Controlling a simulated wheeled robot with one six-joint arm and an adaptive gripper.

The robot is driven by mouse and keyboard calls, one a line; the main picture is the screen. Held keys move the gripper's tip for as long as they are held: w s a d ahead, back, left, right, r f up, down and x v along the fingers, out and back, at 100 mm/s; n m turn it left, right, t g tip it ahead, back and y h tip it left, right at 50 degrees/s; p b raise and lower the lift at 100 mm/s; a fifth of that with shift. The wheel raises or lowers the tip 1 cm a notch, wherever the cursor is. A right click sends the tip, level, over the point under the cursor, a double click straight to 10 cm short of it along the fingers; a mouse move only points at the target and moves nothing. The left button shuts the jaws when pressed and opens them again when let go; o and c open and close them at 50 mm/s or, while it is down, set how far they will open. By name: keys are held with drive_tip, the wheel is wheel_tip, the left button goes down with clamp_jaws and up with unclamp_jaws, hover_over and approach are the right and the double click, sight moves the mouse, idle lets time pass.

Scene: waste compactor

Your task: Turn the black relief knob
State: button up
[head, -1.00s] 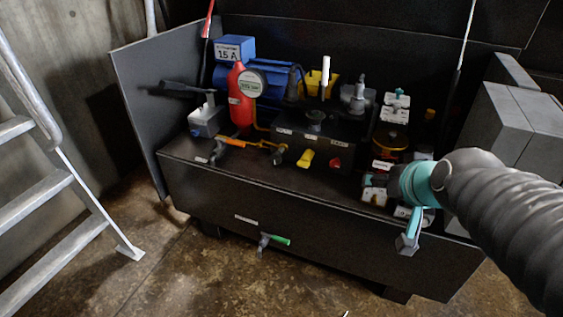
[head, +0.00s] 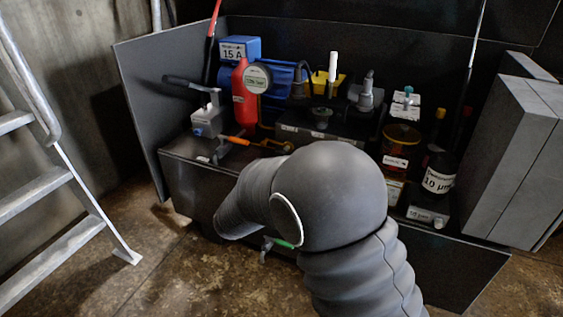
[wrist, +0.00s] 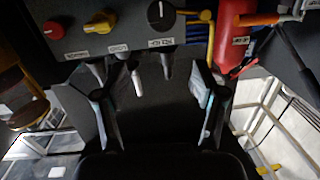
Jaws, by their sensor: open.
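A round black knob with a white mark (wrist: 160,14) is on the dark panel at the top edge of the wrist view. A yellow knob (wrist: 101,21) and a red knob (wrist: 53,30) sit left of it on the same panel. My gripper (wrist: 150,82) is open, with its two fingers spread below the panel in the picture. The black knob lies beyond the fingertips and apart from them. In the head view my arm hides the gripper, the knobs and the lower front of the black block (head: 300,131).
Around the block are a red bottle (head: 243,97), an orange lever (head: 235,139), a grey pump with a black handle (head: 207,118), an amber filter bowl (head: 401,137) and a dark bottle (head: 440,178). Grey boxes (head: 510,150) bound the right; a ladder (head: 75,185) stands left.

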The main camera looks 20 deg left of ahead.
wheel_tip(320, 180, down, 4)
drive_tip(key=s+a+h, duration=0.1)
drive_tip(key=s+a, duration=0.1)
drive_tip(key=shift+t, duration=0.4)
drive_tip(key=w, duration=0.4)
drive_tip(key=w+d, duration=0.1)
drive_tip(key=w, duration=0.8)
drive_tip(key=shift+w+d+r+b, duration=0.2)
drive_tip(key=shift+w+b, duration=0.05)
drive_tip(key=shift+b, duration=0.1)
drive_tip(key=c, duration=1.1)
